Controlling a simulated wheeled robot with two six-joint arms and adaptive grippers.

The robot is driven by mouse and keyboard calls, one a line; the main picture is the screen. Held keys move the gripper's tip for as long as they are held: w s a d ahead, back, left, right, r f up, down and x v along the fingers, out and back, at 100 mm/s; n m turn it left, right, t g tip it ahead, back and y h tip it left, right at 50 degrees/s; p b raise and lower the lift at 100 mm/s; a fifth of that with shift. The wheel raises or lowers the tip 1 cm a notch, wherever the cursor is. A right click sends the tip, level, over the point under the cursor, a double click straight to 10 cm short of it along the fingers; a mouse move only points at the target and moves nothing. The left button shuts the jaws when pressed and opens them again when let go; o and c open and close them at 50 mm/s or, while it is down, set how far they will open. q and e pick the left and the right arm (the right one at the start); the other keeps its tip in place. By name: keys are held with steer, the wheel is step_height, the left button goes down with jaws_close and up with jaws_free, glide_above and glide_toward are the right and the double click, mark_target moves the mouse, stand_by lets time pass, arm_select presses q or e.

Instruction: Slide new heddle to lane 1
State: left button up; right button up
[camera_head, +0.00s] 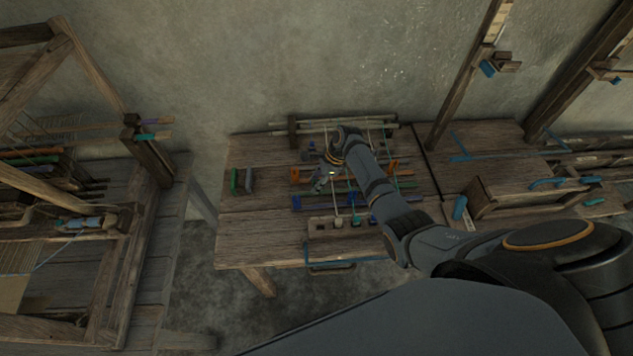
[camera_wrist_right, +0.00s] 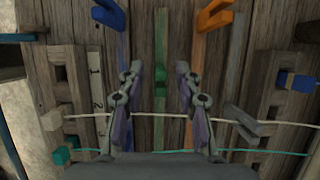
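My right gripper (camera_head: 325,180) is low over the workbench in the head view, its arm coming in from the right. In the right wrist view its two fingers (camera_wrist_right: 155,95) are spread apart with nothing clamped between them. A green piece on a slim strip (camera_wrist_right: 160,75) lies in the gap, apart from both fingers. A blue piece (camera_wrist_right: 108,15) and an orange piece (camera_wrist_right: 213,18) sit on neighbouring strips. A pale label (camera_wrist_right: 97,90) with the numbers 1 and 2 is to the left. I cannot tell which piece is the new heddle. My left gripper is out of view.
A white cord (camera_wrist_right: 230,120) and a green cord (camera_wrist_right: 260,152) cross the fingers' area. Slotted wooden posts (camera_wrist_right: 65,85) stand on both sides. The bench's left part (camera_head: 260,220) is mostly clear. A loom frame (camera_head: 150,165) stands left, a wooden box (camera_head: 500,200) right.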

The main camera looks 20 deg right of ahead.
steer(key=v, duration=1.2)
stand_by(1.1)
